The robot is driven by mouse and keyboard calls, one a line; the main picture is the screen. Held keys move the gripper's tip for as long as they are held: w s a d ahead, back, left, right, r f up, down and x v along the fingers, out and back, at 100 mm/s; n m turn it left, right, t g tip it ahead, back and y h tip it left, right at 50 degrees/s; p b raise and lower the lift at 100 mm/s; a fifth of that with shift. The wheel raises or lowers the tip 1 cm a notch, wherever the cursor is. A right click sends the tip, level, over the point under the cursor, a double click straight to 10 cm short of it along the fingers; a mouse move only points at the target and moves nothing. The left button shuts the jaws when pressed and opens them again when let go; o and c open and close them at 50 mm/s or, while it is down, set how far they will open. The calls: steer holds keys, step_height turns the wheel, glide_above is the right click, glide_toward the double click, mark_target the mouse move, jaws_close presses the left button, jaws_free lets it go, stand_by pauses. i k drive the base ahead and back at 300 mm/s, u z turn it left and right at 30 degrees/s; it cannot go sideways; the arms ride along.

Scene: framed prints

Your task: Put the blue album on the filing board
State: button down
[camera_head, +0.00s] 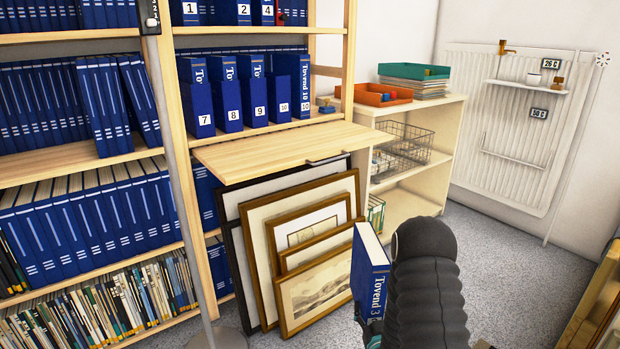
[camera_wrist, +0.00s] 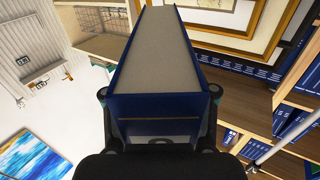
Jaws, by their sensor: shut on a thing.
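The blue album (camera_head: 371,275), marked "Tovend 3", is in my gripper (camera_head: 372,328), in front of the framed prints and lower than the board. In the wrist view the album (camera_wrist: 160,105) stands between the two fingers of my gripper (camera_wrist: 159,97), its pale page edges facing the camera. My gripper is shut on it; my dark arm hides part of the gripper in the head view. The filing board (camera_head: 275,150) is a flat wooden leaf sticking out from the shelving, up and left of the album. Its top looks bare.
Numbered blue albums (camera_head: 240,95) stand on the shelf behind the board. Framed prints (camera_head: 315,290) lean beneath it. A grey pole (camera_head: 180,170) stands left of it. A low shelf unit (camera_head: 420,185) with trays and wire baskets is to its right. Grey floor is open at right.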

mark_target(327, 138)
steer(key=u, duration=0.1)
steer(key=k, duration=0.3)
steer(key=z, duration=0.95)
steer(key=i, duration=1.1)
steer(key=u, duration=0.25)
